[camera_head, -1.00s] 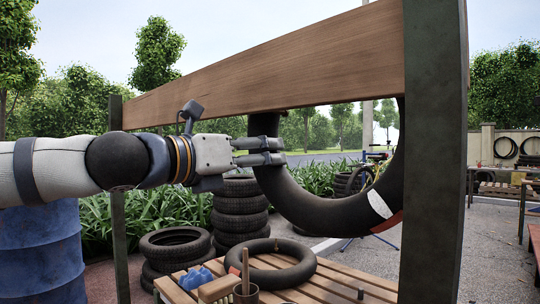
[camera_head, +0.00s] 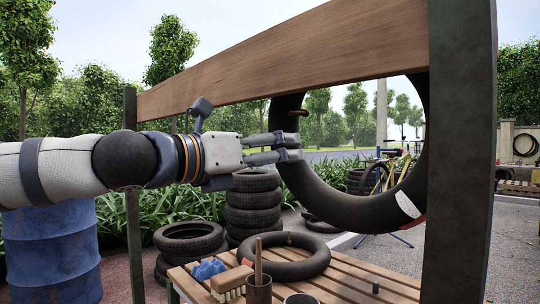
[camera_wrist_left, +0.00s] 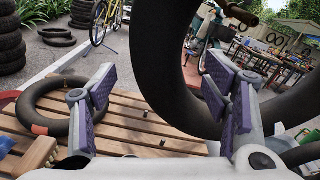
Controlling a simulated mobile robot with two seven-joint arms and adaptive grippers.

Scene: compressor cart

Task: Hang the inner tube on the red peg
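A large black inner tube (camera_head: 340,206) hangs upright at the beam in the head view. Its top is hidden by the beam and its right side by the post. It has a white patch, a red patch and a short brass-coloured stem. My left gripper (camera_head: 292,148) is at the tube's left side, its fingertips overlapping it in this view. In the left wrist view the fingers (camera_wrist_left: 165,88) are spread wide, with the tube (camera_wrist_left: 165,65) showing between them and behind the right finger. Contact cannot be told. I see no red peg. My right gripper is not in view.
A wooden beam (camera_head: 290,55) on dark posts (camera_head: 460,160) crosses in front. Below, a slatted table (camera_head: 340,285) bears another black tube (camera_head: 300,268), a brush (camera_head: 230,282) and a cup (camera_head: 259,291). Stacked tyres (camera_head: 252,205) and a blue barrel (camera_head: 50,255) stand left.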

